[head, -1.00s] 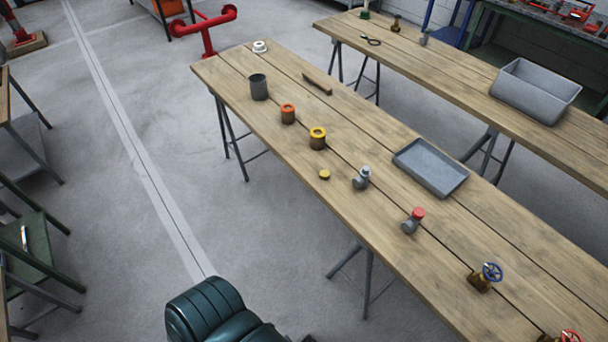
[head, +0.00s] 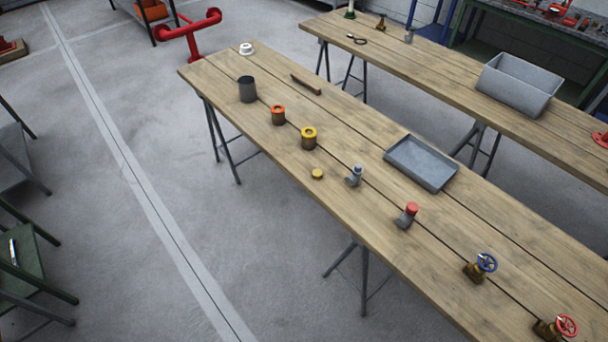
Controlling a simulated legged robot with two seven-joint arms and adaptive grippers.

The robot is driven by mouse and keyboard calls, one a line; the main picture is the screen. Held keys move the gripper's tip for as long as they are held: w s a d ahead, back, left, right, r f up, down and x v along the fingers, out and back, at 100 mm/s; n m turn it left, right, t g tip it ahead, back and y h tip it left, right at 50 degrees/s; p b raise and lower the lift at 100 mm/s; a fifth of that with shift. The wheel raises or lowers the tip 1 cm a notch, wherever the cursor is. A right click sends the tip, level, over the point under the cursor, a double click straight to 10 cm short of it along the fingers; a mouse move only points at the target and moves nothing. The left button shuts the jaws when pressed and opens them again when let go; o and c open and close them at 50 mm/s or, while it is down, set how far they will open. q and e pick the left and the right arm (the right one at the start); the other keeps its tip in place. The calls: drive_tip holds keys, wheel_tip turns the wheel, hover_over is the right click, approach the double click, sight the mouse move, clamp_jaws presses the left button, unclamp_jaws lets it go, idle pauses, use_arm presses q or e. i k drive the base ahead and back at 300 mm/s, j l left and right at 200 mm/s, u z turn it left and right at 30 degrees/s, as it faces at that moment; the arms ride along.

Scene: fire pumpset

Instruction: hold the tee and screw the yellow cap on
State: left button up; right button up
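A small round yellow cap (head: 317,174) lies flat near the front edge of the long wooden table. To its right stands a grey tee-like fitting (head: 354,176) with a lighter top. Another grey fitting (head: 406,216) with a red cap on it stands further right; I cannot tell for sure which of these two is the tee. All three are apart from one another on the tabletop. Neither of my grippers shows in the head view.
The wooden table (head: 340,213) also holds a grey tray (head: 421,163), a yellow-topped cylinder (head: 309,138), an orange-topped one (head: 278,115), a dark cup (head: 247,90), a blue-wheeled valve (head: 481,267) and a red-wheeled valve (head: 557,327). Open floor lies in front.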

sight(355, 180)
drive_tip(key=i+j, duration=0.45)
drive_tip(key=j, duration=0.15)
drive_tip(key=i+j+u, duration=0.15)
drive_tip(key=i+j, duration=0.35)
drive_tip(key=j, duration=0.15)
